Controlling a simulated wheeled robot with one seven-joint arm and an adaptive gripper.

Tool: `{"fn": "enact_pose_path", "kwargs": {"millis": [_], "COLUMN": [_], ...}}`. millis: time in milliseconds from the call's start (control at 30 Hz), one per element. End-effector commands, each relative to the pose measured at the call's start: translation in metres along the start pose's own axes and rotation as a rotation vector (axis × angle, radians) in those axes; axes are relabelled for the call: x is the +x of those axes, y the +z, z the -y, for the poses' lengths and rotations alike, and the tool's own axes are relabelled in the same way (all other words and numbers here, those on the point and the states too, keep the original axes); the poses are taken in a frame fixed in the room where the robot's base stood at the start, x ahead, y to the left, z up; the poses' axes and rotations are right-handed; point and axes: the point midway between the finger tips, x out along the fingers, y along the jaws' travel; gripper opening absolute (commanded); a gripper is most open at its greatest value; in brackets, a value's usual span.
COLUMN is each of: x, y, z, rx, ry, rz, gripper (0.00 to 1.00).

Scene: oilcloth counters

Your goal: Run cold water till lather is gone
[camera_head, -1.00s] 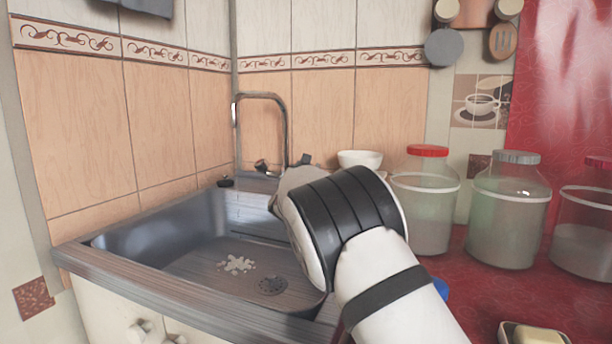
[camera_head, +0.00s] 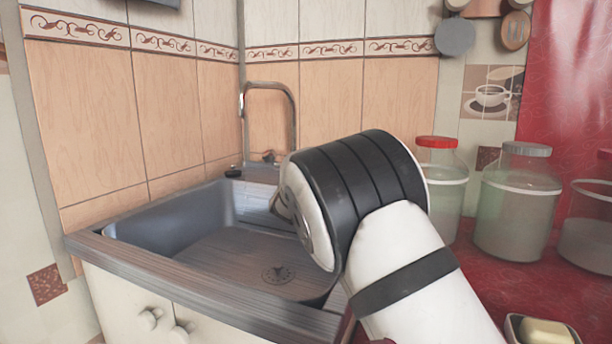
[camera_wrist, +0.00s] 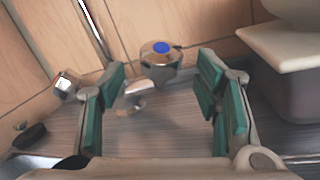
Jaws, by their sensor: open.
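The steel sink (camera_head: 200,235) is at the left in the head view, with its drain (camera_head: 278,274) bare and no white lather showing in the basin. The arched tap spout (camera_head: 268,84) stands at its back, and I see no water stream from it. In the wrist view, the chrome knob with a blue cap (camera_wrist: 160,52) lies ahead, between the two finger lines. My gripper (camera_wrist: 163,80) is open, its green-padded fingers apart on either side, with no visible contact. In the head view my arm hides the gripper and most of the knob area.
A second chrome knob (camera_wrist: 67,86) is left of my fingers. A black plug (camera_head: 233,172) lies on the sink's back edge. Jars (camera_head: 518,205) and a soap dish (camera_head: 540,332) stand on the red counter at right. A pale object (camera_wrist: 285,50) is close at upper right.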

Motion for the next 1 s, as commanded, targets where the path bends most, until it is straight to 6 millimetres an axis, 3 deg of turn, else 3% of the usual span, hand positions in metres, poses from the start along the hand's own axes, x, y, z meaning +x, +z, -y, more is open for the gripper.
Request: {"fn": "enact_pose_path", "kwargs": {"millis": [200, 400, 600, 1000], "x": [-0.042, -0.069, -0.079, -0.078], "y": [0.000, 0.000, 0.000, 0.007], "z": [-0.001, -0.001, 0.000, -0.002], "rx": [0.001, 0.001, 0.000, 0.000], "ry": [0.002, 0.002, 0.001, 0.001], "rz": [-0.003, -0.002, 0.000, 0.000], "gripper": [0.57, 0.57, 0.57, 0.57]}}
